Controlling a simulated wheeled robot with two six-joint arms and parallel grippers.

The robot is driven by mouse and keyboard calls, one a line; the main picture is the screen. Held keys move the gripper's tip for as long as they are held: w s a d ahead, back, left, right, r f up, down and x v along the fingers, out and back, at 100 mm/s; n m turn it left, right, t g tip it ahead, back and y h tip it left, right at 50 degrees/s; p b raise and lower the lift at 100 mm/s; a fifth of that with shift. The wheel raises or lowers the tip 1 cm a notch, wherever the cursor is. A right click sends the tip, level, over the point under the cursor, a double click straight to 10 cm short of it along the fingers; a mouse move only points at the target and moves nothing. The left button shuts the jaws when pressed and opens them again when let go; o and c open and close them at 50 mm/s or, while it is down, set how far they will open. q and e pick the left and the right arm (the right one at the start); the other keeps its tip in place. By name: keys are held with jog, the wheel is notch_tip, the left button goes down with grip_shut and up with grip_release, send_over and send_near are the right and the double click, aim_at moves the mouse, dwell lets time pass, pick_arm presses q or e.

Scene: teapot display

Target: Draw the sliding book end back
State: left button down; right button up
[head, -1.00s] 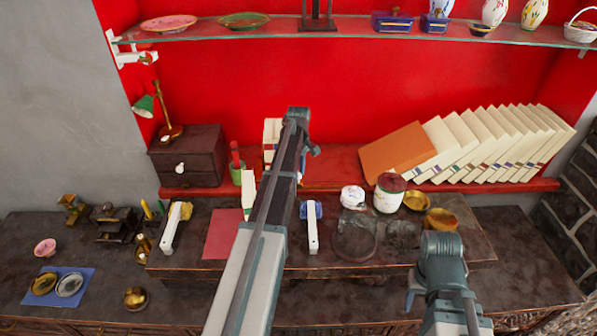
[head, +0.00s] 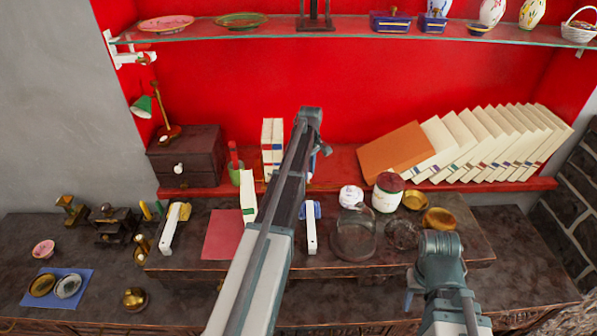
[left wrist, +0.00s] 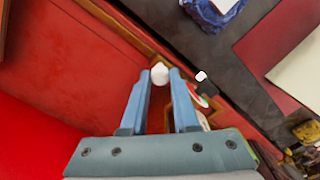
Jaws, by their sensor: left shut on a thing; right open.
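My left gripper (left wrist: 160,80) is shut on a small round white knob (left wrist: 160,70), seen between its blue fingertips in the left wrist view. The knob appears to belong to the sliding book end, whose body I cannot make out. In the head view my left arm hides most of that spot on the red shelf. Upright cream books (head: 268,146) stand just left of the arm. An orange book (head: 392,150) and a row of cream books (head: 480,142) lean to the right of it. My right gripper (head: 411,300) is open, low at the front, mostly hidden.
A glass shelf (head: 350,38) crosses above. Jars (head: 388,195), brass bowls (head: 440,218) and a glass dome (head: 355,235) crowd the step below. The red shelf between arm and orange book looks clear.

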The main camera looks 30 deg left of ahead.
pick_arm(q)
jog(key=w+d, duration=0.3)
jog(key=d, duration=0.1)
jog(key=w+d, duration=0.2)
jog(key=d, duration=0.3)
jog(key=w+d, duration=0.3)
jog(key=d, duration=0.2)
jog(key=shift+w, duration=0.3)
jog(key=c, duration=0.7)
grip_release()
jog(key=shift+o, duration=0.2)
jog(key=shift+r, duration=0.1)
notch_tip(320, 180, up, 14)
jog(key=p, duration=1.3)
jog(key=shift+f+p, duration=0.2)
jog(key=shift+p, duration=0.2)
